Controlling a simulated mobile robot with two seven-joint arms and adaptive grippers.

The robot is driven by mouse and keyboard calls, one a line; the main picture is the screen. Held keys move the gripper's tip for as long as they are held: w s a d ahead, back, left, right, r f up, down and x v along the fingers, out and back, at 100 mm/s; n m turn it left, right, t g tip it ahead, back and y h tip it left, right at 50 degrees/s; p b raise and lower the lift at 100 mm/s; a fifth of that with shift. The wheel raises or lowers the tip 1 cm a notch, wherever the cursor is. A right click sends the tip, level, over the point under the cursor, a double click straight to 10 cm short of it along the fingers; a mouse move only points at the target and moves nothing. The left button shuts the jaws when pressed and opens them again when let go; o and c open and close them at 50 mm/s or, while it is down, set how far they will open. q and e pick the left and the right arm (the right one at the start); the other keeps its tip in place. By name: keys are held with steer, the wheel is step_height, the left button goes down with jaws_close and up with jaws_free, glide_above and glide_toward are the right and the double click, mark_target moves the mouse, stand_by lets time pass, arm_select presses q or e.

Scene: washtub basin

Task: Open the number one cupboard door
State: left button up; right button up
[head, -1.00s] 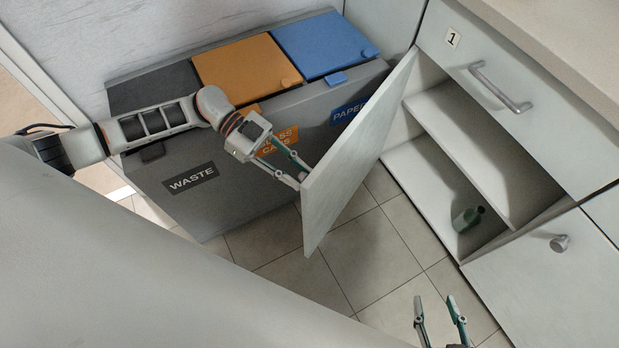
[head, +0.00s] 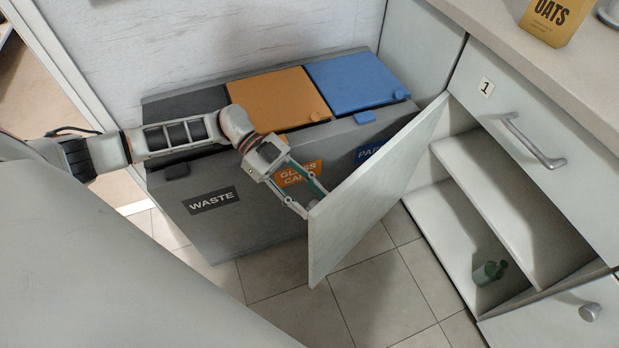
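The cupboard door (head: 372,195) under the drawer marked 1 (head: 486,87) stands wide open, swung out to the left. The cupboard (head: 465,215) shows a shelf and a green bottle (head: 489,272) lying on its floor. My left gripper (head: 308,205) is at the door's free edge, on its far side. Its fingers look spread, but the door hides part of the tips, so I cannot tell if they touch it. My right gripper is out of view.
A grey bin unit (head: 225,215) with waste, glass and paper sections stands behind the door. An oats box (head: 556,18) is on the counter (head: 540,60). A knobbed door (head: 560,325) is at lower right. Tiled floor (head: 385,290) is clear before the cupboard.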

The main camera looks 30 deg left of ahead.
arm_select(q)
step_height(320, 180, up, 9)
steer(key=shift+r, duration=0.15)
stand_by(0.4)
